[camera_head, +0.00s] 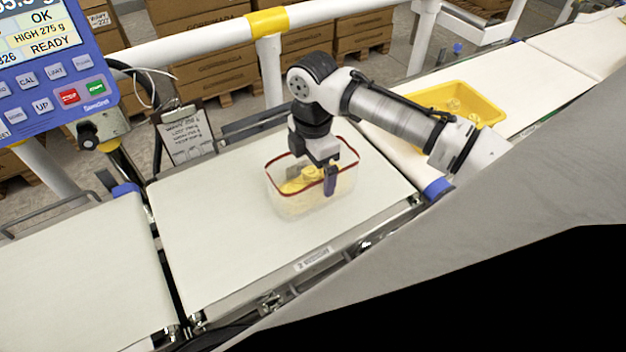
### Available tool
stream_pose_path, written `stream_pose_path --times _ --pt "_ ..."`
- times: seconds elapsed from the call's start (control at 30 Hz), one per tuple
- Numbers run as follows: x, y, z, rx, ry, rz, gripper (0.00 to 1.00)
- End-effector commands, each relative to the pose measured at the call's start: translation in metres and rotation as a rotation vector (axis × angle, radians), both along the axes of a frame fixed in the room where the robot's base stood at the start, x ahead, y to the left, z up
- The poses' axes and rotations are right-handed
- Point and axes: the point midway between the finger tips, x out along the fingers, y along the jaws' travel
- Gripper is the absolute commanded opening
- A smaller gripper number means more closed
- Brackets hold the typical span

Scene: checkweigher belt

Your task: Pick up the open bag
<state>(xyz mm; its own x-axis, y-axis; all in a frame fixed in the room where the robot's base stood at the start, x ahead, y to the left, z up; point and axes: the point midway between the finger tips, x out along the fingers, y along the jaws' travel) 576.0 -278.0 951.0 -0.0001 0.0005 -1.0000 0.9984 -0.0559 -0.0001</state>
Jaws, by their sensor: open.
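A clear open bag (290,207) with a red rim stands upright on the white middle belt section (225,245). Yellow pieces lie inside it. My gripper (313,181) points down from above and is at the bag's mouth. One dark finger shows near the front right part of the rim; the other, greyer finger shows over the yellow contents. The jaws are open, with a gap between the fingers. I cannot tell whether either finger touches the bag. The gripper and wrist hide part of the rim and the contents.
A yellow tray (488,106) with clear-wrapped items sits on the belt at the upper right, behind my arm. A blue control panel (50,70) stands at the upper left. A white rail (190,45) runs behind the belt. The left belt section (75,265) is clear.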

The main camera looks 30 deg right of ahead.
Motion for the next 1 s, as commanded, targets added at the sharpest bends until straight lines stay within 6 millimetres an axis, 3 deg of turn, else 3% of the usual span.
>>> stream_pose_path --times 0.1,0.5,0.83,1.0 --pt "0.000 0.000 0.000 0.000 0.000 0.000 0.99" --pt "0.000 0.000 0.000 0.000 0.000 0.000 0.46" --pt "0.000 0.000 0.003 -0.001 -0.002 0.000 0.45" --pt "0.001 -0.001 0.017 -0.002 -0.003 -0.001 0.45"
